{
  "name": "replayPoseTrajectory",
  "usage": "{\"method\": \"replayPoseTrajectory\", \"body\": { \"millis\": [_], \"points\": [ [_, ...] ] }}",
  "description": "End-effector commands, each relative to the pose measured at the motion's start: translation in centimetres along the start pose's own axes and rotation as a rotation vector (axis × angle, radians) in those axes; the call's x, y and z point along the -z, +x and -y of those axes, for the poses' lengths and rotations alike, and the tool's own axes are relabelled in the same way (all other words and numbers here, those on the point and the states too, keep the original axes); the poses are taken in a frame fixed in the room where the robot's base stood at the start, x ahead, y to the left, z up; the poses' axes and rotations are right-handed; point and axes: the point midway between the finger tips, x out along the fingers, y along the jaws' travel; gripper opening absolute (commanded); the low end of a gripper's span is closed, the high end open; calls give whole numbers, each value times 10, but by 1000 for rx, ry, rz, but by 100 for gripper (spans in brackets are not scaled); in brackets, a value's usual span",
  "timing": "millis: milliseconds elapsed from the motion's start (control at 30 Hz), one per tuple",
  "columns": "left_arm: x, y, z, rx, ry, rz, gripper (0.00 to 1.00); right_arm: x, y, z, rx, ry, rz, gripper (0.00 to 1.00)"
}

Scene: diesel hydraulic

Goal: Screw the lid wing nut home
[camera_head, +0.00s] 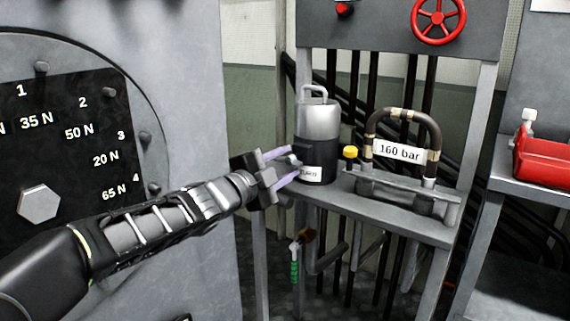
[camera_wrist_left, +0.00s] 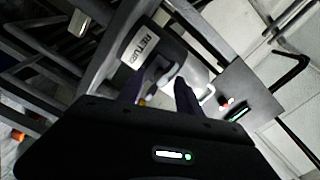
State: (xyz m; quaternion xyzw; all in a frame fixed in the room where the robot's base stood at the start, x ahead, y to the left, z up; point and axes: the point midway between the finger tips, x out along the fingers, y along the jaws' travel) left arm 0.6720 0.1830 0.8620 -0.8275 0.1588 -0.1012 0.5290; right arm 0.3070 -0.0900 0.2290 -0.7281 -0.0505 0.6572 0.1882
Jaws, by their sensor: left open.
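A canister with a silver top (camera_head: 319,120), a dark lower body and a wire handle stands upright on a grey metal shelf. Its white label is partly covered in the head view; in the wrist view the label (camera_wrist_left: 138,45) reads "RETURN". My left gripper (camera_head: 294,162) reaches in from the left, with its purple fingers apart at the canister's left side, near the label. In the wrist view the open fingers (camera_wrist_left: 158,82) point at the canister, with a small pale part between or behind them. I cannot make out the wing nut for certain. My right gripper is not in view.
A hose loop labelled "160 bar" (camera_head: 399,152) and a yellow knob (camera_head: 350,152) stand right of the canister on the shelf (camera_head: 400,220). A red handwheel (camera_head: 438,20) is above. A dial panel (camera_head: 70,150) fills the left. A green-handled tool (camera_head: 295,265) hangs below.

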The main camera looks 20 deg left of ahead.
Motion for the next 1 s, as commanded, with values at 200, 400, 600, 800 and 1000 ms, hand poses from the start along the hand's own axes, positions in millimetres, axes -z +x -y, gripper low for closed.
{"method": "replayPoseTrajectory", "body": {
  "millis": [200, 400, 600, 800, 1000],
  "points": [
    [0, -24, 3, 1, 0, 3, 41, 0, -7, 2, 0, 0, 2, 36],
    [0, -57, 3, 1, 1, 2, 41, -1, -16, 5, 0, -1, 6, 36],
    [0, -76, 0, 0, 1, 1, 41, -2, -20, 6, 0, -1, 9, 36],
    [0, -76, 0, 0, 1, 0, 41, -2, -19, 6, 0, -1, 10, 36],
    [0, -76, 0, 0, 0, 1, 41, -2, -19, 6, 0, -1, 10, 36]
  ]
}}
